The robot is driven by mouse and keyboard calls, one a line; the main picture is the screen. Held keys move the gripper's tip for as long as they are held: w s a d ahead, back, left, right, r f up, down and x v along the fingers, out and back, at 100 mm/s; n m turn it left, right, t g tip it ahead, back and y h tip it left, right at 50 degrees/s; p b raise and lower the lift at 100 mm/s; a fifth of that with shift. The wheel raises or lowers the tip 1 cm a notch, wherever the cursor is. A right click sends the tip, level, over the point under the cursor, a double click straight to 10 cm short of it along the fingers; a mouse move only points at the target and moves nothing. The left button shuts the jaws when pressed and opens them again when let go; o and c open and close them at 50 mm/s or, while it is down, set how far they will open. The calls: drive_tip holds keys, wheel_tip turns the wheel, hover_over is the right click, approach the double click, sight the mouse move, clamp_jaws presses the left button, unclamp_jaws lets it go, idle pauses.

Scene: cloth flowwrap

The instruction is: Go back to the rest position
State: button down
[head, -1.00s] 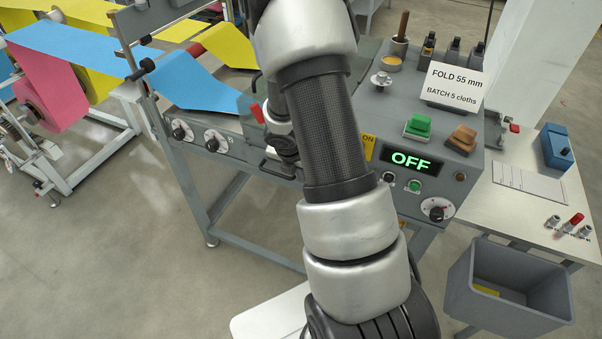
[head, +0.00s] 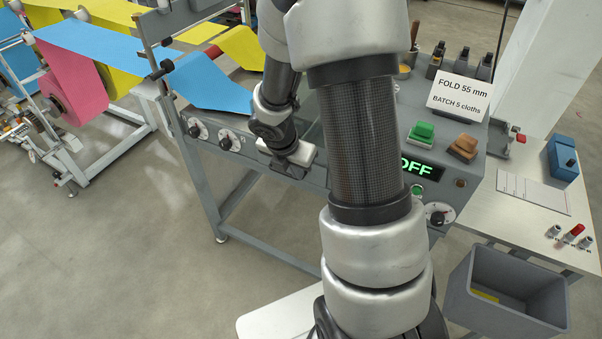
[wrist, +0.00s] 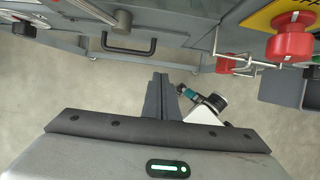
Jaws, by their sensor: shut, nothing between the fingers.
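My gripper (wrist: 161,88) shows in the wrist view with its two dark fingers together and nothing between them. It points down past the front of the grey machine, over the bare floor. In the head view my gripper (head: 286,168) is small and partly hidden, in front of the machine's front panel and right of the dials. My arm is bent and crosses the middle of the head view, covering part of the panel.
A red knob (wrist: 290,42) and a black handle (wrist: 128,47) stick out near my gripper. A grey bin (head: 510,292) stands at lower right.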

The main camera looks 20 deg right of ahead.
drive_tip(key=shift+s+a+r, duration=0.1)
drive_tip(key=shift+a+r, duration=0.05)
drive_tip(key=shift+r, duration=0.3)
drive_tip(key=s+a+r+m+t, duration=0.1)
drive_tip(key=s+r+m, duration=0.2)
drive_tip(key=r+m, duration=0.45)
drive_tip(key=s+a+r+m, duration=0.1)
drive_tip(key=s+r+m, duration=0.4)
drive_tip(key=r, duration=0.4)
drive_tip(key=s+a+r+m+t+y, duration=0.1)
drive_tip(key=s+a+r+m+y, duration=0.2)
drive_tip(key=s+a+r+m, duration=0.5)
drive_tip(key=s+m, duration=0.2)
drive_tip(key=m, duration=0.3)
drive_tip(key=shift+s+r+t, duration=0.2)
drive_tip(key=shift+s+t, duration=0.05)
drive_tip(key=shift+t, duration=0.15)
